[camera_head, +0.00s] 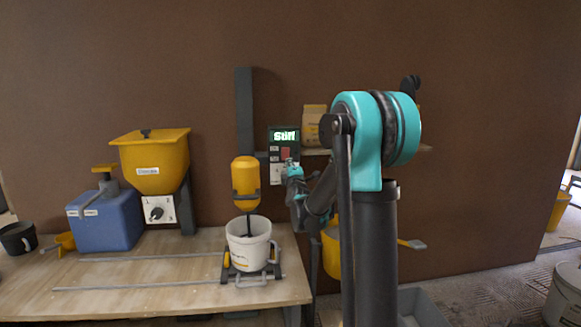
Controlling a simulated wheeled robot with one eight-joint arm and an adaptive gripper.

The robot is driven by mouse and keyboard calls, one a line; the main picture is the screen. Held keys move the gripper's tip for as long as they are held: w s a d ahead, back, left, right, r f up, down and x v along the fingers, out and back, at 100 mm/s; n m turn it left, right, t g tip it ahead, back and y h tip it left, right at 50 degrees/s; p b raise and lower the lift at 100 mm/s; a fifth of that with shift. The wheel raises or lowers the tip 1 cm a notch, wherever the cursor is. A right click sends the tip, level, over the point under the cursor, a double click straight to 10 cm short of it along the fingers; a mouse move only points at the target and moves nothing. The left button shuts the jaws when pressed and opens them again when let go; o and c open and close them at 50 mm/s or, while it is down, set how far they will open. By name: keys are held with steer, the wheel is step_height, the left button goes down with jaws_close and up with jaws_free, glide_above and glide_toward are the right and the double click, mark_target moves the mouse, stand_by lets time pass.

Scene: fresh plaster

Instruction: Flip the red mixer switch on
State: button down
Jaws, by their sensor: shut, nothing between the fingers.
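A dark control panel (274,166) with a lit green display (285,135) is on the brown wall behind the bench. A red switch (286,153) shows on it below the display; its position is too small to tell. My gripper (290,164) is shut and empty, in front of the panel's lower part, just below the red switch. I cannot tell whether its tips touch the panel. The yellow mixer (245,176) is on a dark upright post (244,110), left of the panel. Its shaft reaches into a white bucket (236,229).
A yellow hopper (170,178) with a dial box (159,211), a blue container (105,222) and a black pot (17,238) are at the left. A shelf with a paper bag (314,124) is right of the panel.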

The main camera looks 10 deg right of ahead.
mark_target(286, 150)
steer(key=w, duration=0.3)
steer(key=w+r, duration=0.1)
steer(key=w, duration=0.5)
steer(key=shift+w+r, duration=0.25)
steer(key=shift+w, duration=0.1)
